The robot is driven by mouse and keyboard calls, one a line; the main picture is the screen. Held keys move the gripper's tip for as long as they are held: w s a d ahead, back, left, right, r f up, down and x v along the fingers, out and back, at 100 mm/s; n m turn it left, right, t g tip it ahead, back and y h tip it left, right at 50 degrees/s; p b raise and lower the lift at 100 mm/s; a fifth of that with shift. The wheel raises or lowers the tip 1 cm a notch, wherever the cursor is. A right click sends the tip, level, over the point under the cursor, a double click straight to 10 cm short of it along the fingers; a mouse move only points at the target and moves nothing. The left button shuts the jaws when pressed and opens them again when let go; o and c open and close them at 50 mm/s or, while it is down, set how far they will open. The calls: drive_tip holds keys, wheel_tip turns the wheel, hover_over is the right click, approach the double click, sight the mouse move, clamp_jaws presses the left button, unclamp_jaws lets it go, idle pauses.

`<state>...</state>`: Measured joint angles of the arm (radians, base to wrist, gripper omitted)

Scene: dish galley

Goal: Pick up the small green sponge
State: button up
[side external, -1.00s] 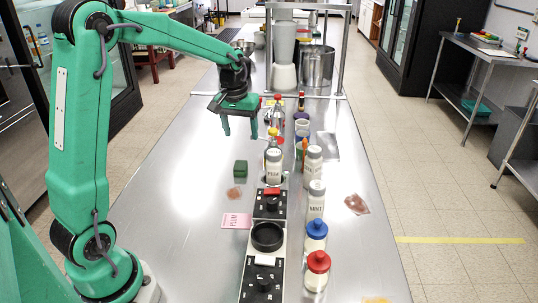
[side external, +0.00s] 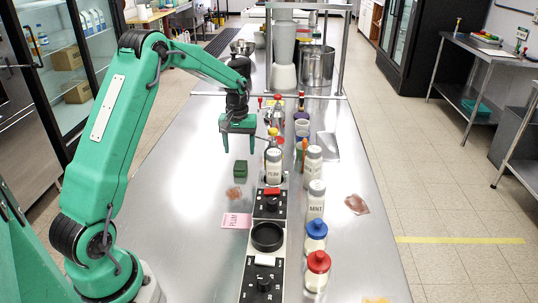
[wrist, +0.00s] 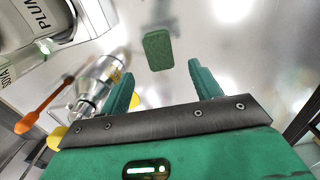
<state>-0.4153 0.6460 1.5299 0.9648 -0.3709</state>
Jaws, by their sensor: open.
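The small green sponge (side external: 241,168) is a dark green block lying on the steel counter, left of the row of bottles. In the wrist view the sponge (wrist: 158,50) lies ahead of the fingertips, between their lines. My gripper (side external: 239,151) is open and empty, with its fingers pointing down above the counter behind the sponge. In the wrist view my gripper (wrist: 158,78) shows both fingers wide apart with nothing between them. I cannot tell the exact height of the fingertips above the counter.
A bottle labelled PLUM (side external: 274,168) stands close right of the sponge, with a silver yellow-tipped bottle (wrist: 98,80) near the left finger in the wrist view. A pink PLUM card (side external: 236,220) and a black control unit (side external: 271,204) lie nearer. The counter left of the sponge is clear.

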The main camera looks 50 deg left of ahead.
sight(240, 165)
drive_tip(key=shift+f, duration=0.8)
drive_tip(key=shift+s+d+f, duration=0.1)
drive_tip(key=shift+f, duration=1.25)
drive_tip(key=shift+s+d+f, duration=0.1)
drive_tip(key=shift+f, duration=1.2)
drive_tip(key=c, duration=1)
